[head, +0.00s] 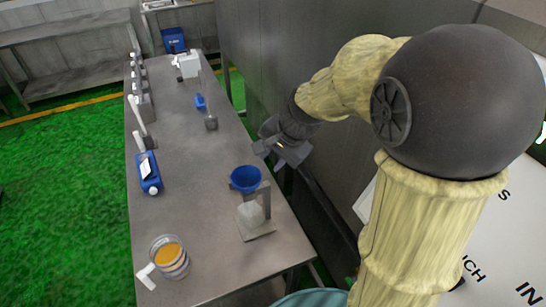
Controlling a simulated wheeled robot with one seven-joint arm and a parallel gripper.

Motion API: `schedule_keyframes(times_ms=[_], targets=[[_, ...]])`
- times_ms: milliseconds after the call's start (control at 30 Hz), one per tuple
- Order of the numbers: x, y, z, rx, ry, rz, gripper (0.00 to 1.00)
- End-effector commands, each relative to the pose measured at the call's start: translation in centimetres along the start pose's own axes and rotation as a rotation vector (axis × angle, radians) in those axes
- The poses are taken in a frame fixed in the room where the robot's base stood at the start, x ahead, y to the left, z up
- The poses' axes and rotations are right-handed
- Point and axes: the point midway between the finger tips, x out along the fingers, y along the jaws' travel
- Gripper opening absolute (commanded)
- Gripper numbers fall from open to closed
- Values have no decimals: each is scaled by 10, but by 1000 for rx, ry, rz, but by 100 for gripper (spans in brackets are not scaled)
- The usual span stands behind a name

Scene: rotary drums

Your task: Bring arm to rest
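My arm comes in from the right in the head view, bent at a large dark joint. My gripper (283,160) is at its end, by the right edge of the long grey table (222,218). It is small and partly turned away here, so I cannot tell whether its fingers are open or shut. I see nothing clearly held in it.
A dark wall (285,50) runs along the right.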

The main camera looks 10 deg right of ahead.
Motion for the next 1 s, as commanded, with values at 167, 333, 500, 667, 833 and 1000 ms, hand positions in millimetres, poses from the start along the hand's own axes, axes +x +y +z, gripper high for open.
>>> schedule_keyframes(times_ms=[167,333,500,667,833,1000], targets=[[0,0,-1,2,1,0,29],[0,1,-2,3,2,0,29],[0,1,-1,3,2,0,29],[1,8,-1,-24,8,13,29],[7,60,3,-232,45,111,29],[12,130,16,-582,58,244,29]])
